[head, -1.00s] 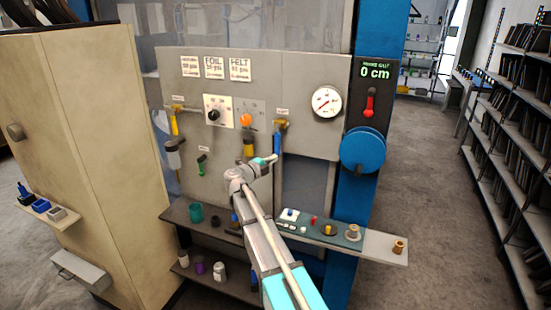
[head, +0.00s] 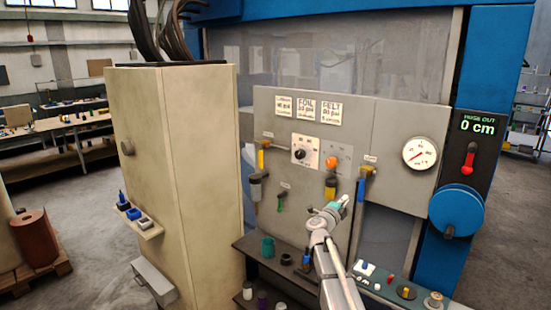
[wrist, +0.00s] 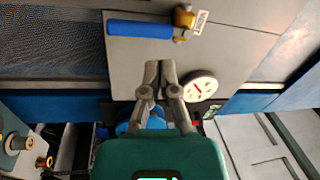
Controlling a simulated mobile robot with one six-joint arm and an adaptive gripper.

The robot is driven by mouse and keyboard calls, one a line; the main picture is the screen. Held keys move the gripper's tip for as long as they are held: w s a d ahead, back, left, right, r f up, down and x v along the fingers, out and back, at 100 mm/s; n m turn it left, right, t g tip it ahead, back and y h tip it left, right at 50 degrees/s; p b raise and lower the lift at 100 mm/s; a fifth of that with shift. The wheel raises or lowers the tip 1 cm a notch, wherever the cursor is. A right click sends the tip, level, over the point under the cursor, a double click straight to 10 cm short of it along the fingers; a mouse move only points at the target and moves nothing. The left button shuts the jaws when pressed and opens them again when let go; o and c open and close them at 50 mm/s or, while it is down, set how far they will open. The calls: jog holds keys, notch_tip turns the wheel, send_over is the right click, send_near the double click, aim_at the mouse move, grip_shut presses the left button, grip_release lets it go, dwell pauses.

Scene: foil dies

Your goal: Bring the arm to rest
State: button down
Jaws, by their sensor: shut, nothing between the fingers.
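My gripper (head: 344,201) is at the end of my raised arm in front of the grey control panel (head: 400,195). In the head view it is small and lies just left of the lower part of a blue-handled valve (head: 361,187). In the wrist view my gripper (wrist: 159,68) has its fingertips together with nothing between them. The blue handle (wrist: 140,29) shows there apart from the fingertips, beside a brass fitting (wrist: 184,18).
A shelf (head: 265,262) with small pots and parts runs under the panel. A beige cabinet (head: 195,170) stands to the left. A gauge (head: 419,152), a red lever (head: 468,162) and a blue wheel (head: 457,210) are on the right. Floor at left is partly clear.

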jog(key=s+a+f+n+g+y+b, duration=0.1)
jog(key=s+a+f+n+y, duration=0.5)
jog(key=n+y, duration=0.35)
jog(key=s+a+f+n+g+y+b, duration=0.1)
jog(key=s+a+f+n+y, duration=0.3)
jog(key=a+n+y, duration=0.5)
jog(key=s+d+f+n+g+h, duration=0.1)
jog(key=s+f+g, duration=0.3)
jog(key=s, duration=0.5)
jog(key=s+d+f+n+g+h+b, duration=0.1)
jog(key=s+d+f+n+g+h, duration=0.1)
jog(key=s+f, duration=0.4)
jog(key=s+d+f+n+g+h+b, duration=0.1)
jog(key=s+d+f+n+g+h, duration=0.1)
jog(key=s+f+g, duration=0.4)
jog(key=s+d+g, duration=0.1)
jog(key=s, duration=0.4)
jog(key=shift+s+d+h, duration=0.3)
jog(key=shift+d+h, duration=0.05)
